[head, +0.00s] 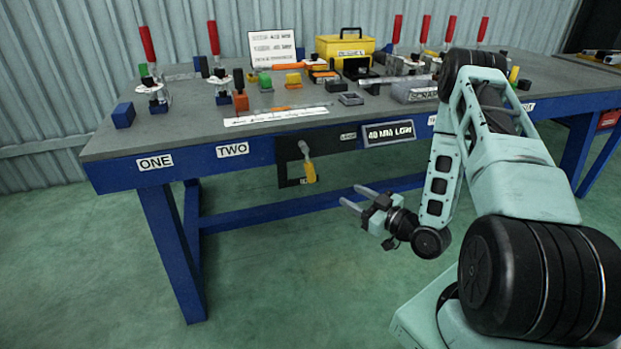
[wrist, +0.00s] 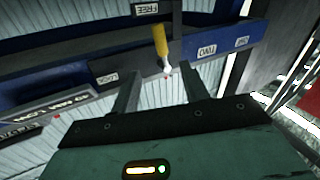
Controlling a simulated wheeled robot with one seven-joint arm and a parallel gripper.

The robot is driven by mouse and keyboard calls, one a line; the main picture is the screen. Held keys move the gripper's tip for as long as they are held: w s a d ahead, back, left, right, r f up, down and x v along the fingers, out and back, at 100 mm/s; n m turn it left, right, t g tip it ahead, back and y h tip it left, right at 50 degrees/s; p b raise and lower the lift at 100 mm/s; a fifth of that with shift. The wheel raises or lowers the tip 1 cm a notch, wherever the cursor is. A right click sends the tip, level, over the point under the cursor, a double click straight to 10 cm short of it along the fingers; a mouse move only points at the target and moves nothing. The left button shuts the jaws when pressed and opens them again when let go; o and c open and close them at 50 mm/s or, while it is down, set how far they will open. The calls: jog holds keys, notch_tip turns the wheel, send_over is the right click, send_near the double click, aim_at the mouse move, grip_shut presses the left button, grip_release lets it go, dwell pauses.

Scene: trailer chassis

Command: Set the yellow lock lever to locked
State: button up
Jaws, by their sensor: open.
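The lock lever has a yellow handle (head: 310,173) and a pale metal arm. It hangs nearly straight down from a pivot below the table's front edge, over a dark bracket. In the wrist view the yellow handle (wrist: 160,40) points to the top, close to the FREE label (wrist: 146,8). A LOCK label (wrist: 107,77) sits to the left of the pivot there; in the head view it is right of the pivot. My gripper (head: 356,198) is open and empty, to the right of the lever and apart from it. Its fingers (wrist: 160,82) also show in the wrist view.
A blue-framed workbench (head: 232,148) bears ONE and TWO labels and a 40 MM LOW sign (head: 390,133). Red-handled clamps, small blocks and a yellow box (head: 345,46) stand on its top. A blue lower rail (head: 260,208) runs behind the lever. The floor in front is clear.

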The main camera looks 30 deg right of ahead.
aim_at(313, 174)
jog(key=w+a, duration=0.1)
jog(key=w, duration=0.4)
jog(key=w+a, duration=0.1)
jog(key=w, duration=0.5)
jog(key=w+a, duration=0.1)
jog(key=w, duration=0.4)
jog(key=shift+w+a+r, duration=0.1)
jog(key=shift+w+a, duration=0.05)
grip_shut()
